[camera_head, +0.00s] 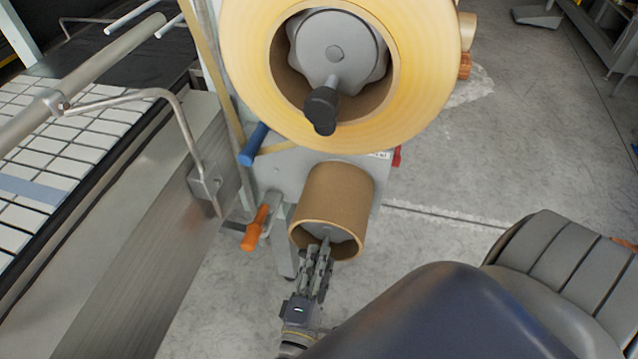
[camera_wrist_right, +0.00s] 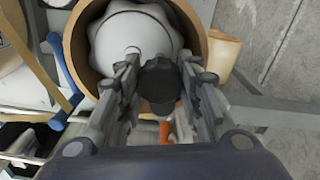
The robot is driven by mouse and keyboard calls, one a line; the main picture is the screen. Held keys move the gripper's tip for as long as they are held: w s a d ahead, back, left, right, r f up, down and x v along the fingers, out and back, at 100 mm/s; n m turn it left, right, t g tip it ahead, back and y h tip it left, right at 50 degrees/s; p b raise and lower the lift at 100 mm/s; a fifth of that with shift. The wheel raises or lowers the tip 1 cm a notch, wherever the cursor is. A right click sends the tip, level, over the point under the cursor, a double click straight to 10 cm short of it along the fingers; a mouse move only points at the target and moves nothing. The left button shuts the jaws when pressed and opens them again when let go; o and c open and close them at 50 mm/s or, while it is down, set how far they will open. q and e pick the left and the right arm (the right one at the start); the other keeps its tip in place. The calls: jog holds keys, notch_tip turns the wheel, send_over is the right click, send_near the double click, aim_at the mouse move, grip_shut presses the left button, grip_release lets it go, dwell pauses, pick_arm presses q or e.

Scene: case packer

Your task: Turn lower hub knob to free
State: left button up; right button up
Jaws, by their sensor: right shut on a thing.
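The lower hub (camera_wrist_right: 115,42) is a pale grey lobed disc inside a brown cardboard core (camera_head: 338,196). The core also shows in the right wrist view (camera_wrist_right: 75,50). Its black knob (camera_wrist_right: 160,78) sits between the fingers of my right gripper (camera_wrist_right: 158,85) and is gripped there. In the head view my right gripper (camera_head: 322,252) reaches up to the core's open front end, and its fingers hide the knob. My left gripper is not in view.
Above is a big yellow tape roll (camera_head: 432,70) on an upper grey hub (camera_head: 335,50) with its own black knob (camera_head: 321,108). Blue (camera_head: 254,145) and orange (camera_head: 256,228) handles stand left of the core. A conveyor (camera_head: 60,140) runs at left.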

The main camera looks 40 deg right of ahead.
jog(key=shift+m+b, duration=0.75)
jog(key=shift+m, duration=0.45)
jog(key=o, duration=1.1)
jog(key=v, duration=1.2)
jog(key=shift+d, duration=0.1)
